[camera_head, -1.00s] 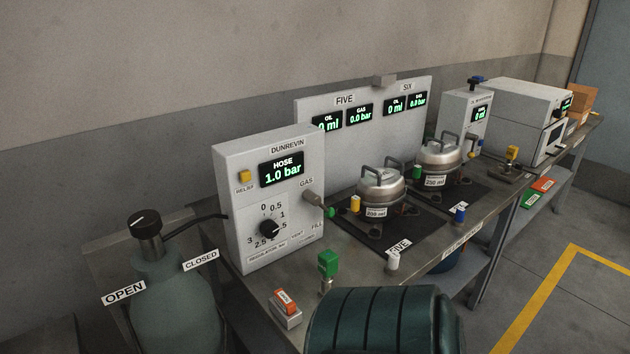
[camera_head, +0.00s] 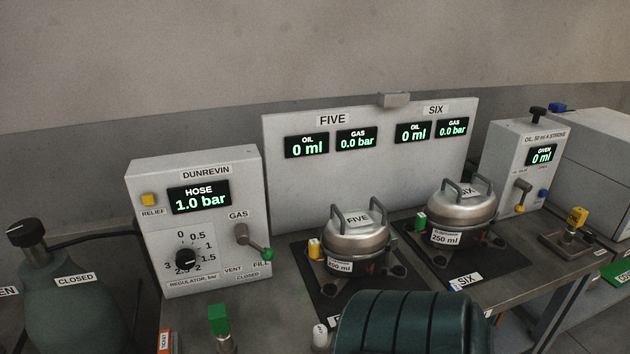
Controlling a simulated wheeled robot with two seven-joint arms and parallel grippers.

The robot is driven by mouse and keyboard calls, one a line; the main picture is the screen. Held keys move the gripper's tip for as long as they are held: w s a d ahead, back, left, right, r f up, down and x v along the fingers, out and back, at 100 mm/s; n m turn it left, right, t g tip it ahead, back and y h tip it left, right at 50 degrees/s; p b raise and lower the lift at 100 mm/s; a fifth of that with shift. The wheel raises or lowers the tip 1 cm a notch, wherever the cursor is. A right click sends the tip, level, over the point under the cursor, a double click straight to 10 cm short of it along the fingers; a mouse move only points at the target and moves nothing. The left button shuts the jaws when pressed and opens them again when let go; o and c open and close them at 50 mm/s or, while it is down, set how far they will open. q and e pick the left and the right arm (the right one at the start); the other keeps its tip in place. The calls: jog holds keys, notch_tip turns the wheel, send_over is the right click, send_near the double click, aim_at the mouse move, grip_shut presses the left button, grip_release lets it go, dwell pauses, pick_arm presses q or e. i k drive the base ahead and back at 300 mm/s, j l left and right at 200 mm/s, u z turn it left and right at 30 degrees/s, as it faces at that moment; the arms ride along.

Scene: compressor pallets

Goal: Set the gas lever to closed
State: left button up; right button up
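The gas lever (camera_head: 254,241) is on the front of the white DUNREVIN box (camera_head: 150,235), at its right side under the GAS label. Its grey arm slants down to the right, and its green tip is beside the word FILL. The words VENT and CLOSED are printed below and to the left of the tip. The box's display (camera_head: 199,197) reads HOSE 1.0 bar. Neither of my grippers shows in the head view, and nothing touches the lever.
A dark gas cylinder (camera_head: 75,315) with a CLOSED label stands at the left. A green-capped fitting (camera_head: 219,321) stands before the box. Compressors FIVE (camera_head: 357,238) and SIX (camera_head: 462,207) stand on dark mats to the right. The back panel (camera_head: 380,175) reads 0.0 bar twice.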

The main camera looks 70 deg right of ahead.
aim_at(242, 234)
jog(key=k+l, duration=0.8)
jog(key=l, duration=0.15)
